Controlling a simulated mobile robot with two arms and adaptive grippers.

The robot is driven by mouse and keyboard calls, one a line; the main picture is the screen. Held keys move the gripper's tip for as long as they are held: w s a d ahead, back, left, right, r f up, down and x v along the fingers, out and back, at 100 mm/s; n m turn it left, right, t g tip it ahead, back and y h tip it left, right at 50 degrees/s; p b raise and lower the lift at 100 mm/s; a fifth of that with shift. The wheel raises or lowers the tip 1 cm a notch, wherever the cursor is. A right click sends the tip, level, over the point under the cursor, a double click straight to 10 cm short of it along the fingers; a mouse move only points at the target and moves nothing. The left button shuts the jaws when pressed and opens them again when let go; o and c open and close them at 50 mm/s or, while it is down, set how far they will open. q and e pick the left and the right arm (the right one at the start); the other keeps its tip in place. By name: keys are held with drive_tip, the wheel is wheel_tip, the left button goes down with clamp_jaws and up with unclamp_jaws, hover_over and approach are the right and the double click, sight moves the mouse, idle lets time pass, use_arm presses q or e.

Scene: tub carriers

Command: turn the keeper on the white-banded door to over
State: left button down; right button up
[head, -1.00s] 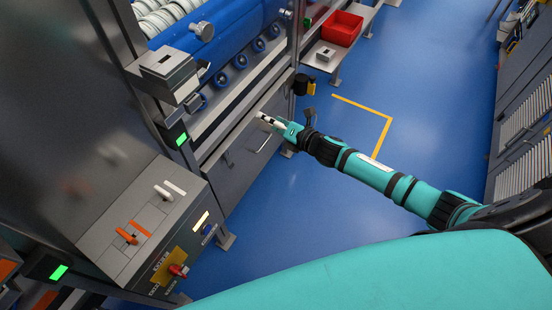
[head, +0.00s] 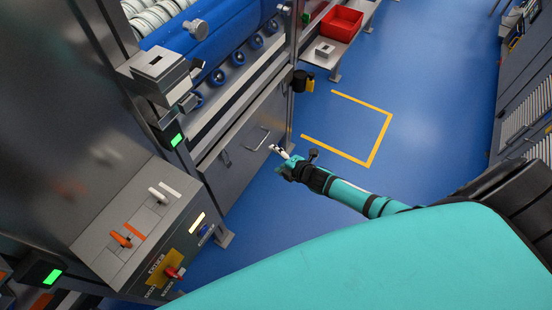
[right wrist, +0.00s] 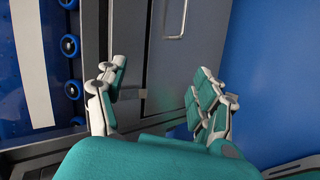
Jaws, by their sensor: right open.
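A grey door (head: 240,150) with a bar handle (head: 258,139) is in the machine's front below the blue rollers. A small dark piece (head: 225,157) sits on it; I cannot tell whether it is the keeper. No white band shows clearly on this door. A white lever (head: 158,195) lies beside a white strip (head: 171,190) on the console top at lower left. My right gripper (head: 279,151) is open and empty, right of the door handle and apparently apart from it. In the right wrist view its fingers (right wrist: 160,95) are spread before the door (right wrist: 205,50). My left gripper is not in view.
The console (head: 130,260) also has an orange lever (head: 121,240) and a red knob (head: 175,272). A red bin (head: 340,24) stands on a low bench at the back. The blue floor right of the machine is clear, with a yellow marked outline (head: 385,135).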

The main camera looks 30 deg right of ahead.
drive_tip(key=shift+s+f, duration=0.15)
drive_tip(key=shift+f, duration=0.1)
